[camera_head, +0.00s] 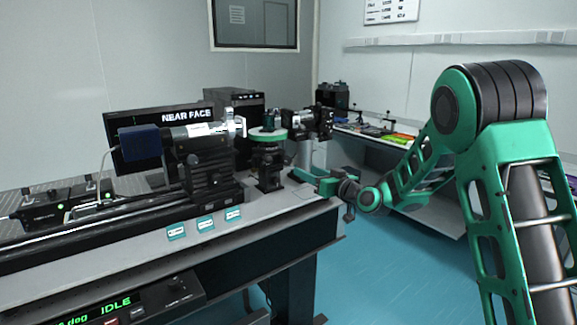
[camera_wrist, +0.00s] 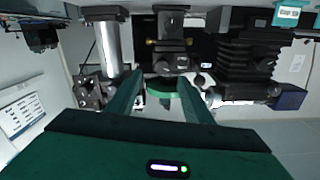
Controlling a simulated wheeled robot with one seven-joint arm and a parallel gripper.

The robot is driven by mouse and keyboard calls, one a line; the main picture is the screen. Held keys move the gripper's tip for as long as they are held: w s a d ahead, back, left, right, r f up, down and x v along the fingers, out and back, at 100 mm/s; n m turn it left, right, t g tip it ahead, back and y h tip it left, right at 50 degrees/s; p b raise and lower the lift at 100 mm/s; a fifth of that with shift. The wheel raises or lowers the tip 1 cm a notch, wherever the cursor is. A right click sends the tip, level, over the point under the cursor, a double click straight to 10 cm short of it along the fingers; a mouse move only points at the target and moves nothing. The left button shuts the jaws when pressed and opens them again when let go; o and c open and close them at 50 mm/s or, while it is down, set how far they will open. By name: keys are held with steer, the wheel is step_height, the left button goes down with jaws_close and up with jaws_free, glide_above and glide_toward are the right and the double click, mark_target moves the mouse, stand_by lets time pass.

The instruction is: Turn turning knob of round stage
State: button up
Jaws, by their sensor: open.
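The round stage (camera_head: 268,134), a green-rimmed disc, sits on a black mount (camera_head: 268,165) near the right end of the optical table. A small dark part stands on it. In the wrist view, which is upside down, the green round stage (camera_wrist: 163,86) shows between my fingers, beyond their tips. The black mount (camera_wrist: 170,22) stands above it there, with small brass-coloured parts at its sides. I cannot tell for sure which part is the turning knob. My gripper (camera_head: 304,176) is open and empty, right of the mount at the table's edge; its fingers also show in the wrist view (camera_wrist: 161,76).
A black stage with a blue-ended cylinder (camera_head: 140,143) stands left of the round stage. Another black device (camera_head: 308,122) stands behind it to the right. Labelled cards (camera_head: 205,222) lie along the front edge. The blue floor right of the table is clear.

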mark_target(289, 162)
steer(key=x, duration=1.1)
steer(key=shift+w+a+r, duration=0.1)
steer(key=shift+a+r, duration=0.2)
steer(key=shift+a, duration=0.05)
steer(key=c, duration=1.1)
steer(key=shift+o, duration=0.2)
steer(key=shift+n, duration=2.1)
steer(key=o, duration=1.1)
steer(key=shift+c, duration=0.2)
